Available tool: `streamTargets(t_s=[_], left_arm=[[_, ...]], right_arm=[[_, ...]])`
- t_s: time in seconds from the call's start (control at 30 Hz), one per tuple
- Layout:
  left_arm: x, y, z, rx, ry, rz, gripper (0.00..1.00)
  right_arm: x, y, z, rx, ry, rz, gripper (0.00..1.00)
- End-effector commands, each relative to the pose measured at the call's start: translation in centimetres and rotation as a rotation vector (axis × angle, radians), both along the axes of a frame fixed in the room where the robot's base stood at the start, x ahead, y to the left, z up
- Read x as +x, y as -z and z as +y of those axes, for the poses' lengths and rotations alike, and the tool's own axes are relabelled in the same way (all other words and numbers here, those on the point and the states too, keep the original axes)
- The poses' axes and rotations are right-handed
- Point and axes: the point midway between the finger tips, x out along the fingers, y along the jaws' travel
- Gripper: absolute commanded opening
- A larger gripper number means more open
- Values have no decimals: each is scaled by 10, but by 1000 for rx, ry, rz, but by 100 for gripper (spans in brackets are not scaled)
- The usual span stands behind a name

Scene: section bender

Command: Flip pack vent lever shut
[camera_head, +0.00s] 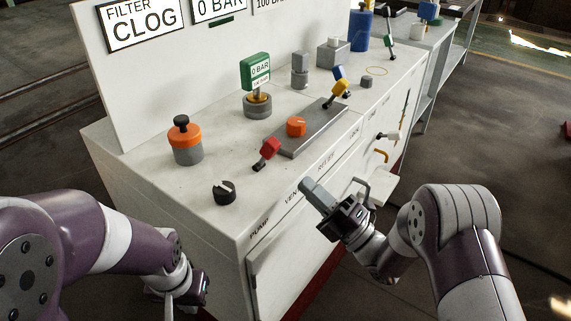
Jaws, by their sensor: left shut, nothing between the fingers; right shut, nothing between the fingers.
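A red-handled lever (268,150) leans at the near left end of a grey plate (315,132) on the bench top, behind the partly readable "VEN" label (291,194) on the front edge. A yellow-handled lever (340,89) tilts at the plate's far end. I cannot tell for certain which lever is the pack vent lever. My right gripper (309,186) is shut and empty, in front of the bench's front panel, apart from the levers. My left gripper (188,289) is low at the bench's left corner, shut and empty, its fingers partly hidden.
An orange-capped cylinder (185,142), a black open ring (224,192), an orange knob (296,127) and a green gauge block (255,70) stand on the bench (150,165). A handle (362,190) and a white-ended lever (388,135) stick out of the front near my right gripper.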

Motion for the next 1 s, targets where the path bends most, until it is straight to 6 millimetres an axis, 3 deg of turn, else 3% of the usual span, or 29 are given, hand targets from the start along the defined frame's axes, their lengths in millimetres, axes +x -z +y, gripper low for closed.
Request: streamTargets(t_s=[0.2,0.4,1.0], left_arm=[[0,4,0,0,0,0,0],[0,6,0,0,0,0,0],[0,1,0,0,0,0,0]], right_arm=[[23,-20,33,0,-2,-1,0],[35,-32,49,1,0,-1,0],[39,-38,53,-15,1,12,0]])
